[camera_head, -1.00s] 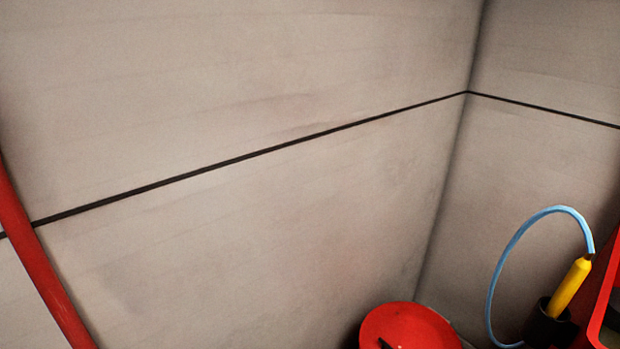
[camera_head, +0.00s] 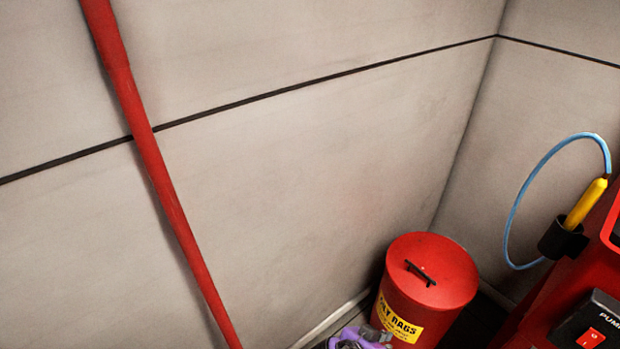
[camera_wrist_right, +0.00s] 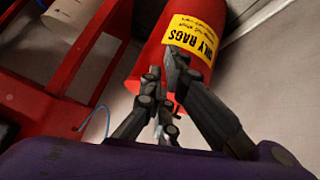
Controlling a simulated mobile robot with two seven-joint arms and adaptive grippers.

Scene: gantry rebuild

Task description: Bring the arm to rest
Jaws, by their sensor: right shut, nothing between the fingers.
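My right gripper shows in the wrist view (camera_wrist_right: 163,72), its dark fingers reaching up from the purple wrist body. It is shut with nothing between the fingers. In front of it stands a red oily-rags bin with a yellow label (camera_wrist_right: 192,30); I cannot tell the distance. In the head view a small purple and grey part of my arm (camera_head: 362,338) shows at the bottom edge, just left of and below the bin. My left gripper is in no view.
The red lidded bin (camera_head: 430,270) stands near the wall corner. A red pole (camera_head: 155,165) slants along the pale wall (camera_head: 300,180). At right, a red machine (camera_head: 565,295) carries a switch (camera_head: 592,338), a black holder (camera_head: 562,240), a yellow-handled tool (camera_head: 585,203) and a blue hose (camera_head: 515,210).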

